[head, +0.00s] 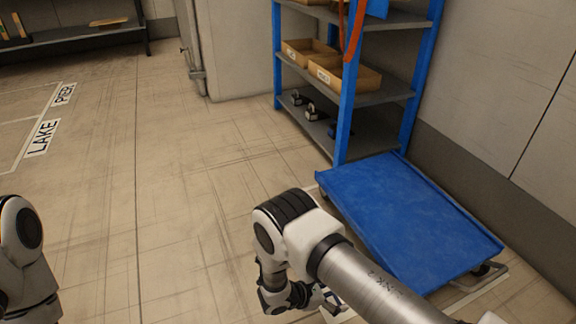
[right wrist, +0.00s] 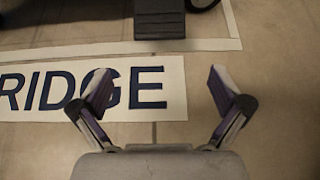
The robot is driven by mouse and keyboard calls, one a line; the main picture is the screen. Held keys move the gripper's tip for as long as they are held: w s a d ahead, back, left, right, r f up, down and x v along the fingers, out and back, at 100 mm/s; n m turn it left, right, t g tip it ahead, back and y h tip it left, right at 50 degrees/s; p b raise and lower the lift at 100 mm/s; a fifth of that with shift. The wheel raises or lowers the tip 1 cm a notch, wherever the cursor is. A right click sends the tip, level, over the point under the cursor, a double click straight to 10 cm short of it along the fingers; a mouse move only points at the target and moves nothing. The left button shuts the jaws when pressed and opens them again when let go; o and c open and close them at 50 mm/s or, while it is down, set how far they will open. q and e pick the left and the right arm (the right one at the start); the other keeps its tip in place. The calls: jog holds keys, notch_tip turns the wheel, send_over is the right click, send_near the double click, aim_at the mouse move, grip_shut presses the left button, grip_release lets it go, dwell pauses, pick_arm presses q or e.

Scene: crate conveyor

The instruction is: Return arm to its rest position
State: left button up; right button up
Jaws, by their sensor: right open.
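My right arm (head: 345,265) reaches in from the lower right of the head view, bent at a white joint with black bands. Its gripper (right wrist: 160,90) is open and empty in the right wrist view, the two dark-padded fingers spread wide above the floor. In the head view this gripper (head: 328,302) is small and partly hidden behind the arm. A part of my left arm (head: 25,250) shows at the lower left edge; its gripper is out of view.
A blue platform cart (head: 410,215) stands beside my right arm, in front of a blue shelf rack (head: 344,110) with cardboard bins (head: 345,76). A floor label reading "RIDGE" (right wrist: 150,88) lies below the right gripper. Open floor (head: 180,190) lies between my arms.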

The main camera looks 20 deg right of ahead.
jog(key=s+d+r+m+g+p, duration=0.35)
jog(key=s+d+r+p, duration=0.3)
jog(key=r, duration=0.35)
jog(key=s+a+r+m+y+p, duration=0.2)
jog(key=s+a+m+y, duration=0.4)
jog(key=s, duration=0.4)
jog(key=s+a+r+m+y+p, duration=0.3)
jog(key=s+a+m+y, duration=0.2)
jog(key=s+m+y, duration=0.4)
jog(key=w+d+t+h, duration=0.2)
jog(key=w+t+h, duration=0.1)
jog(key=w, duration=0.1)
notch_tip(320, 180, up, 38)
jog(key=p, duration=3.8)
jog(key=shift+a+m, duration=0.3)
jog(key=shift+m, duration=0.05)
